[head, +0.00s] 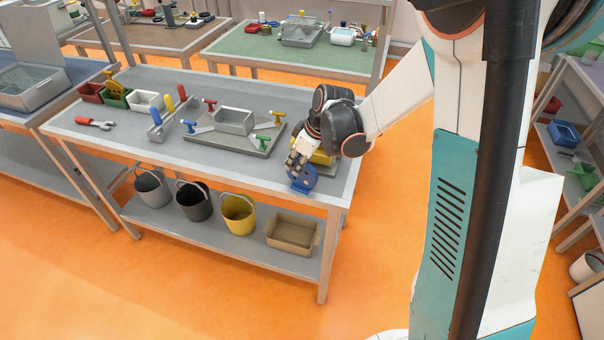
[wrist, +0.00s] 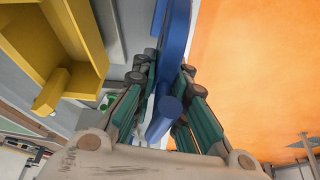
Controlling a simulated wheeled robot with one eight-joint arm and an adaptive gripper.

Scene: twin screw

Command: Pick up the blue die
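In the wrist view the blue die (wrist: 173,55) runs up between the fingers, with a round blue stub toward the palm. My gripper (head: 297,160) reaches down onto it from above. In the wrist view the fingertips of my gripper (wrist: 169,68) lie close against both sides of the die, and it looks shut on it. Whether the die touches the table is hard to tell.
A yellow piece (head: 321,158) lies just behind the die, partly hidden by my arm; it also shows in the wrist view (wrist: 75,50). A grey fixture plate (head: 205,135) with a box and coloured handles is to the left. The table's front edge is close. Buckets (head: 238,214) stand below.

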